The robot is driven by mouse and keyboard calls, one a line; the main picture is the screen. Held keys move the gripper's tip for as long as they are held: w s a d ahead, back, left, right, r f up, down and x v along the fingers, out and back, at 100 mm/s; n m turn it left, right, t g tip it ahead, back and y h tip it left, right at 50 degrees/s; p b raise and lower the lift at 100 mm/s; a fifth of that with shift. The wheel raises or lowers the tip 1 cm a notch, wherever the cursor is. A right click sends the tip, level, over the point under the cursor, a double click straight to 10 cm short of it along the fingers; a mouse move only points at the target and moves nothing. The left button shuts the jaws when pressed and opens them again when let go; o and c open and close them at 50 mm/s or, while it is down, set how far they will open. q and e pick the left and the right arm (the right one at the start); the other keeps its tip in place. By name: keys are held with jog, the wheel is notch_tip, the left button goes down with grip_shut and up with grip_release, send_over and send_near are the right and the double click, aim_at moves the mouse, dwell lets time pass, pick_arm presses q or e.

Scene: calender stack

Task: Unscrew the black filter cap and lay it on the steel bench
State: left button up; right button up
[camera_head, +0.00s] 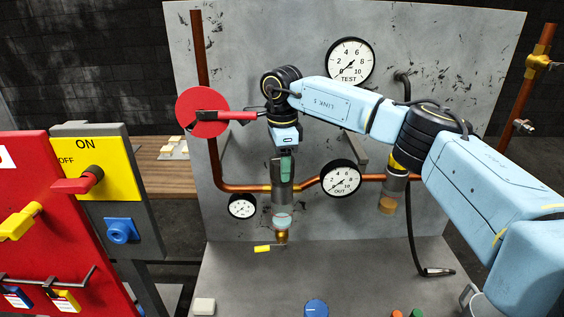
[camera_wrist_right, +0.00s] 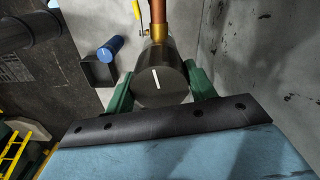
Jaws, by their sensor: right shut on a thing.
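The black filter cap (camera_wrist_right: 160,86) is a dark round cylinder with a white line on its end, seen end-on in the right wrist view. My right gripper (camera_wrist_right: 160,98) is shut on it, with a green finger on each side. In the head view, the right gripper (camera_head: 285,168) points down at the top of the grey filter body, which has a clear bowl (camera_head: 282,219) and brass fitting below. The gripper partly hides the cap there. The steel bench (camera_head: 350,268) lies below, in front of the upright panel. My left gripper is not in view.
A black hose (camera_head: 437,271) lies at the bench's right. The middle right of the bench is clear.

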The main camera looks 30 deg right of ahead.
jog(key=shift+n+p, duration=0.35)
jog(key=shift+n, duration=0.75)
jog(key=shift+n, duration=1.1)
jog(key=shift+n+p, duration=0.45)
jog(key=shift+n, duration=0.65)
